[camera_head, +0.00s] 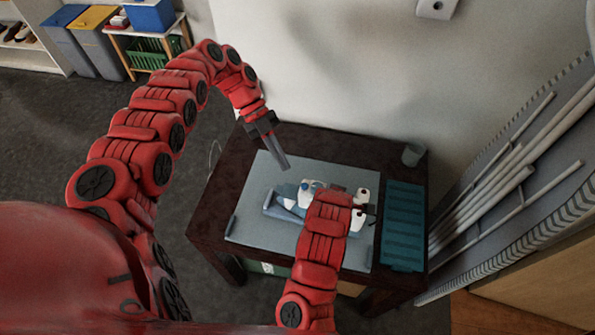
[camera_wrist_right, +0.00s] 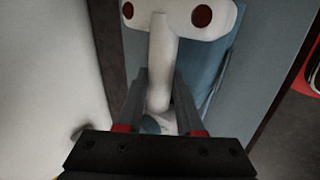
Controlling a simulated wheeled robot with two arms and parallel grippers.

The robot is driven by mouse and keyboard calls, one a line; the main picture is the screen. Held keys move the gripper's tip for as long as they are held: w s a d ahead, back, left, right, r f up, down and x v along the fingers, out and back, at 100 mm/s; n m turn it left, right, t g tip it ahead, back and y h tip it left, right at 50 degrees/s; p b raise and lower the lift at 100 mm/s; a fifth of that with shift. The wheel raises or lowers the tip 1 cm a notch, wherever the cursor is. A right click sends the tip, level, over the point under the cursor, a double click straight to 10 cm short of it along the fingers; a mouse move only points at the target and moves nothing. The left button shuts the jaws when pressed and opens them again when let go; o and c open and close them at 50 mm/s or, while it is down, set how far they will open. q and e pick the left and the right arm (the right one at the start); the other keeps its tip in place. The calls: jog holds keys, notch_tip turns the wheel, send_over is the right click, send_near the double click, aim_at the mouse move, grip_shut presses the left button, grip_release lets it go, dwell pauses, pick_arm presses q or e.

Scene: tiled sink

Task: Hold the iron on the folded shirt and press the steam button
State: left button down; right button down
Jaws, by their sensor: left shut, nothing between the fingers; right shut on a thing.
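The iron (camera_head: 310,185) is white with blue parts and sits over the folded blue shirt (camera_head: 274,209) on a grey pad (camera_head: 247,232). My right arm covers much of both in the head view. In the right wrist view, my right gripper (camera_wrist_right: 160,85) is shut around the pale iron handle (camera_wrist_right: 161,60); a white end with two dark red discs is beyond it. I cannot tell whether the iron touches the shirt. My left gripper (camera_head: 284,163) is shut and empty, pointing down, above and behind the iron. The steam button cannot be made out clearly.
The dark wooden table (camera_head: 340,147) stands against the pale wall. A teal ribbed panel (camera_head: 403,225) lies at its right, with a grey cup (camera_head: 412,154) behind it. Bins and shelves are far left.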

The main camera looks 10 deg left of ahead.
pick_arm(q)
jog(key=a+f+n+t+h, duration=0.1)
jog(key=a+n+t+h, duration=0.4)
jog(key=n+h, duration=0.3)
jog(key=a+n, duration=0.1)
jog(key=n, duration=0.1)
jog(key=shift+f+n+t, duration=0.3)
jog(key=shift+f, duration=0.05)
send_over(304, 186)
jog(key=f+v, duration=0.1)
jog(key=v, duration=0.1)
jog(key=f, duration=0.2)
notch_tip(304, 186, down, 2)
jog(key=shift+w+a+f, duration=0.1)
jog(key=shift+w, duration=0.05)
jog(key=shift+a+f, duration=0.1)
jog(key=shift+f, duration=0.75)
